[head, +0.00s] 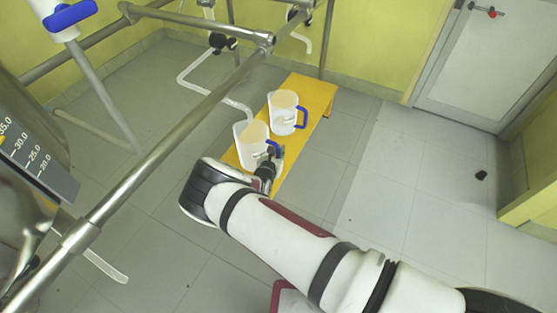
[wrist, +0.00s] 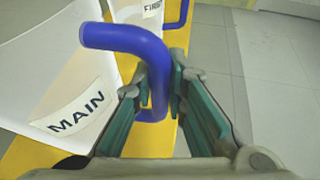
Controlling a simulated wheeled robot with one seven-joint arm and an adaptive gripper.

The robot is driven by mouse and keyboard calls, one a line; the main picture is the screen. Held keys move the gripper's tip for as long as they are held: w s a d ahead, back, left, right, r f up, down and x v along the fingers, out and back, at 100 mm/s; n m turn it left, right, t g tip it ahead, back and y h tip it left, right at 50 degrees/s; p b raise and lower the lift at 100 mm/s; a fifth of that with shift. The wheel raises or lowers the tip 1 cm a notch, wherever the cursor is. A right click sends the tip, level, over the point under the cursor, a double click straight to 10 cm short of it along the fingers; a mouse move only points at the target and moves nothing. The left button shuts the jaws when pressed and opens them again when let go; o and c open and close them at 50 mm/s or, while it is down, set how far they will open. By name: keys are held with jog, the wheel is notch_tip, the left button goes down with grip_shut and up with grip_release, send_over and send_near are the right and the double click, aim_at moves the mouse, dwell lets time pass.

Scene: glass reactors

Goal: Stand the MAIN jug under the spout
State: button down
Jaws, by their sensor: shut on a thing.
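The MAIN jug (head: 249,142) is a white, translucent, open-topped jug with a blue handle, at the near part of the yellow bench. In the wrist view its MAIN label (wrist: 75,112) and blue handle (wrist: 128,42) show large. My gripper (head: 268,170) is shut on that handle; its teal-padded fingers (wrist: 160,95) lie on either side of it. The jug looks upright; its base is hidden, so I cannot tell whether it touches the bench. A pale bent spout tube (head: 212,93) slopes down to the right, its end appearing at the jug's back rim.
A second jug (head: 284,113), labelled FIRST in the wrist view (wrist: 152,8), stands just behind on the yellow bench (head: 312,92). A metal rail (head: 165,145) crosses left of my arm. Other spouts and a glass vessel stand left.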

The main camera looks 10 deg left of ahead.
jog(key=shift+d+f+b, duration=0.1)
jog(key=shift+f+b, duration=0.5)
jog(key=shift+f, duration=1.1)
jog(key=shift+f, duration=0.2)
jog(key=c, duration=1.6)
grip_release()
jog(key=shift+s, duration=0.1)
jog(key=shift+s+r, duration=0.2)
jog(key=shift+r, duration=0.15)
jog(key=p+v, duration=0.4)
jog(key=v, duration=0.7)
jog(key=shift+s, duration=0.2)
